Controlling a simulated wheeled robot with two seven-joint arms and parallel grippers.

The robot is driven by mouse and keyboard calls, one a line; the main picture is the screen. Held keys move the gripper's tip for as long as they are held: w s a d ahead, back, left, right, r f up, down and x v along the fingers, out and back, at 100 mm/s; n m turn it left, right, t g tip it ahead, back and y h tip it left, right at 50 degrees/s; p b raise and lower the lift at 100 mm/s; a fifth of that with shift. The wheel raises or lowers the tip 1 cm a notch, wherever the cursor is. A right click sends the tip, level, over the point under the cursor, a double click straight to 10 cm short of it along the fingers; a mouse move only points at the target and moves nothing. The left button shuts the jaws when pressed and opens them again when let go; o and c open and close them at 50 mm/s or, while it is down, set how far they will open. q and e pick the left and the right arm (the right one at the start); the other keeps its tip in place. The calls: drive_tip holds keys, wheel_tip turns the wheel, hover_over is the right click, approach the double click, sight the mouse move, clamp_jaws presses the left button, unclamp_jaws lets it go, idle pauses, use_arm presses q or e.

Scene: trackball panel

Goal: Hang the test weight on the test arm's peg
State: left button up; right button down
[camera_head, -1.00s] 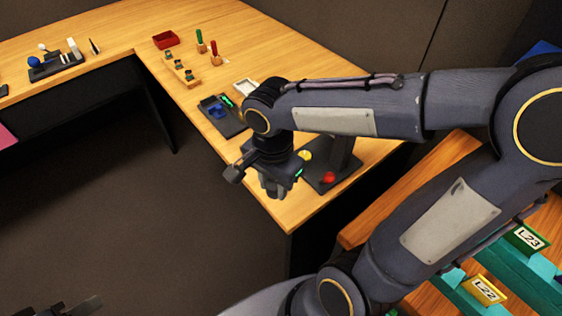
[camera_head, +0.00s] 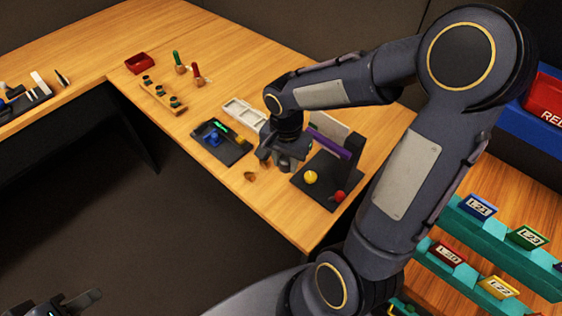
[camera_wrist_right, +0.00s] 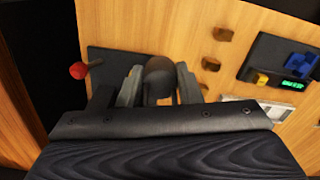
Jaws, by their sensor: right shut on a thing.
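My right gripper (camera_head: 288,168) is over the desk, just left of the test stand in the head view. In the right wrist view its two fingers (camera_wrist_right: 160,92) are shut on a dark rounded thing (camera_wrist_right: 159,72), apparently the test weight; the hand mostly hides it in the head view. The test stand has a black base (camera_head: 318,192), a purple bar (camera_head: 330,142) that looks like the test arm, a yellow ball (camera_head: 311,177) and a red ball (camera_head: 339,196). The red ball also shows in the wrist view (camera_wrist_right: 78,71). The peg cannot be made out. My left gripper (camera_head: 62,304) is partly cut off.
A black panel with a blue trackball (camera_head: 213,138) and a white tray (camera_head: 243,113) lie left of the stand. Small brown pieces (camera_wrist_right: 210,63) lie on the desk between. Labelled bins (camera_head: 478,207) stand at right. The desk's front edge is close.

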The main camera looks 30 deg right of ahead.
drive_tip(key=shift+w+d+f+p, duration=0.1)
drive_tip(key=shift+w+d+p, duration=0.2)
drive_tip(key=shift+d, duration=0.75)
drive_tip(key=shift+w+d+f+p, duration=0.1)
drive_tip(key=shift+w+d+p, duration=0.2)
drive_tip(key=shift+d, duration=0.8)
drive_tip(key=shift+w+d+p, duration=0.3)
drive_tip(key=shift+d, duration=0.75)
drive_tip(key=shift+w+d+f+b, duration=0.2)
drive_tip(key=shift+d+f+b, duration=0.4)
drive_tip(key=shift+d+f, duration=0.1)
drive_tip(key=c, duration=0.9)
unclamp_jaws()
drive_tip(key=shift+c, duration=0.2)
drive_tip(key=shift+r, duration=0.1)
wheel_tip(320, 180, up, 8)
drive_tip(key=shift+f, duration=0.1)
